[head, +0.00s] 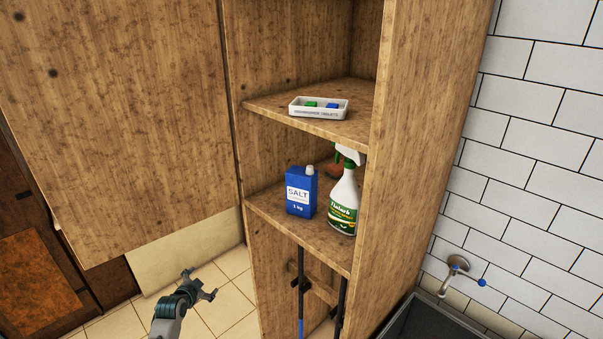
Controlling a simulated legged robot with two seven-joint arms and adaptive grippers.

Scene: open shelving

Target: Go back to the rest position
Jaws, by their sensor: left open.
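My left gripper (206,287) is at the lower left of the head view, in front of the tiled floor. Its fingers are spread open with nothing between them. It is apart from the shelving unit (405,130), to the left of it and below the shelf with the bottles. My right gripper is not in view.
A white tablet tray (320,114) stands on the upper shelf. A blue salt pack (301,195) and a spray bottle (344,200) stand on the shelf below. A large wooden door panel (120,120) is at left. A tap (456,268) is on the right wall. Floor shows around my gripper.

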